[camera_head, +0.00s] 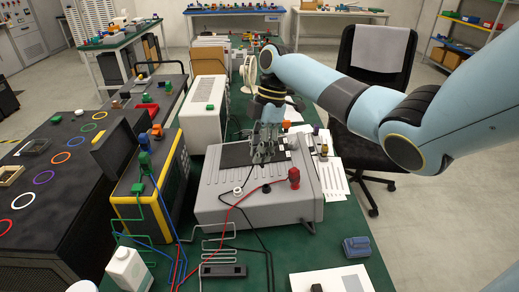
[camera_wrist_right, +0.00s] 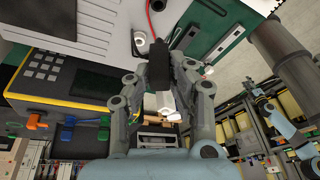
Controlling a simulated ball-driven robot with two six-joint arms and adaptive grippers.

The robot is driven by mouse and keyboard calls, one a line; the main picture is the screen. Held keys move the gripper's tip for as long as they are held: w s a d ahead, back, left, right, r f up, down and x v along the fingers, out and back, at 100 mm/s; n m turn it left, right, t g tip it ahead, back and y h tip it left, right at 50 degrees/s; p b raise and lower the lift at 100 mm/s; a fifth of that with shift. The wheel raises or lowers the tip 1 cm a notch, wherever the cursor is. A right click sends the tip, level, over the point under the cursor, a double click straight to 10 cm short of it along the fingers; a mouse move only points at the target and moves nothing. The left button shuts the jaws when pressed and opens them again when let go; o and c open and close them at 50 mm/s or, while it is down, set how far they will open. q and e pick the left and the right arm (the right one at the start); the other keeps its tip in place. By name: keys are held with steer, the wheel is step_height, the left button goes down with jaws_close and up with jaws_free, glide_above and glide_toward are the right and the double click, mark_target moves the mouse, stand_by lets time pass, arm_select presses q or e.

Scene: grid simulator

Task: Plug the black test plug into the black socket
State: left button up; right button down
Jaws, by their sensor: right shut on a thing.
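My right gripper (camera_head: 265,152) reaches in over the black-topped part of a grey instrument (camera_head: 225,207). In the right wrist view its fingers (camera_wrist_right: 162,75) are shut on a dark piece, which looks like the black test plug (camera_wrist_right: 158,62). In the head view the fingers largely hide this piece. A small black fitting (camera_head: 266,188) that may be the black socket is on the instrument's top, in front of the gripper and apart from it. A red plug (camera_head: 294,178) stands upright to its right, and a white ring (camera_head: 237,191) is to its left. My left gripper is not in view.
A yellow-edged instrument (camera_head: 150,195) with green and blue plugs stands at the left. Red, black and blue leads cross the front. A white bottle (camera_head: 129,270), a black block (camera_head: 223,271) and a blue block (camera_head: 356,247) are on the green table (camera_head: 300,258).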

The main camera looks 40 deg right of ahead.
mark_target(262, 167)
steer(key=shift+f+b, duration=0.4)
steer(key=shift+f, duration=0.25)
steer(key=shift+s+d+f+b, duration=0.15)
steer(key=shift+f+b, duration=0.6)
steer(key=shift+f, duration=0.4)
steer(key=shift+s+d+f+b, duration=0.15)
steer(key=shift+f+b, duration=0.6)
steer(key=shift+f, duration=0.4)
steer(key=shift+r, duration=0.25)
steer(key=shift+p, duration=0.55)
steer(key=shift+d+f+b, duration=0.1)
steer(key=shift+f+b, duration=0.75)
steer(key=shift+f, duration=0.6)
steer(key=c, duration=1.1)
jaws_free()
steer(key=shift+r, duration=0.1)
